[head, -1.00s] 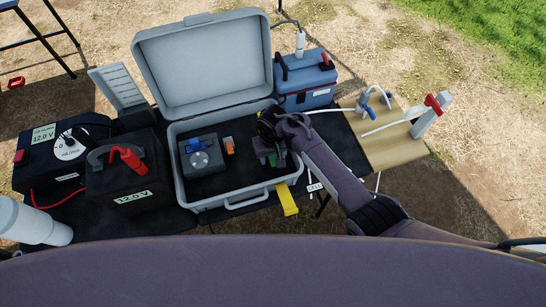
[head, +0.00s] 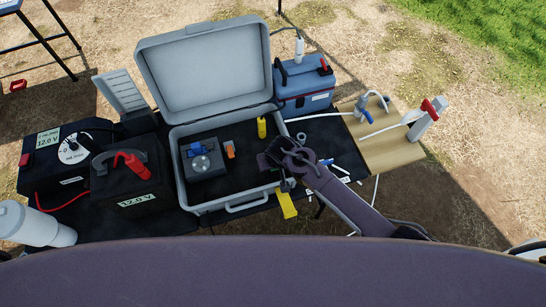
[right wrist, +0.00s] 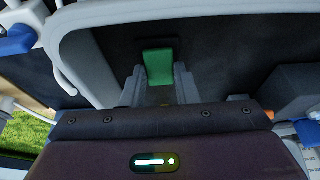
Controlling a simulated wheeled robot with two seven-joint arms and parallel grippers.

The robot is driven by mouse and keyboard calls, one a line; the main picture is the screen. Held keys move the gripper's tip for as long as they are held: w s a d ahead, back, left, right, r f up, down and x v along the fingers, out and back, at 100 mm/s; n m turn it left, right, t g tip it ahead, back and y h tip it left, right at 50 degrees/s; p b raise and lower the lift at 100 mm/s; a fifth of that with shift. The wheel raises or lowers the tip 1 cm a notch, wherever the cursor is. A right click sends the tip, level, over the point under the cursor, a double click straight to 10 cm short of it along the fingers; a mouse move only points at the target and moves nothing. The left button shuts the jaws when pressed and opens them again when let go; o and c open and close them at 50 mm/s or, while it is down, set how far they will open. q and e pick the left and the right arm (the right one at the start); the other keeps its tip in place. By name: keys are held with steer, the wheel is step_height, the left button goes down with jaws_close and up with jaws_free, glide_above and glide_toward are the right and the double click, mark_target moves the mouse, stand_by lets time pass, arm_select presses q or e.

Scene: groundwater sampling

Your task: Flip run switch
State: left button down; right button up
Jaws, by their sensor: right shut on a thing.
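The grey pump control box (head: 205,170) with a round dial and a blue part on top sits in the open case (head: 187,203). A small orange piece (head: 230,149) stands at its right; I cannot tell which part is the run switch. The wrist housing hides part of the fingers. My left gripper is not in view.
A yellow cylinder (head: 262,127) stands in the case's back right. A yellow strip (head: 287,205) hangs at the front. A black battery (head: 128,178) is left, a blue box (head: 303,87) behind right. A wooden board (head: 383,138) with tubing lies right. The case lid (head: 207,70) stands open.

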steer(key=shift+t, duration=0.4)
steer(key=o, duration=1)
steer(key=shift+s, duration=0.1)
steer(key=v, duration=0.7)
steer(key=shift+d+r+b, duration=0.2)
steer(key=shift+r+b, duration=0.1)
steer(key=shift+b, duration=0.05)
steer(key=shift+s, duration=0.15)
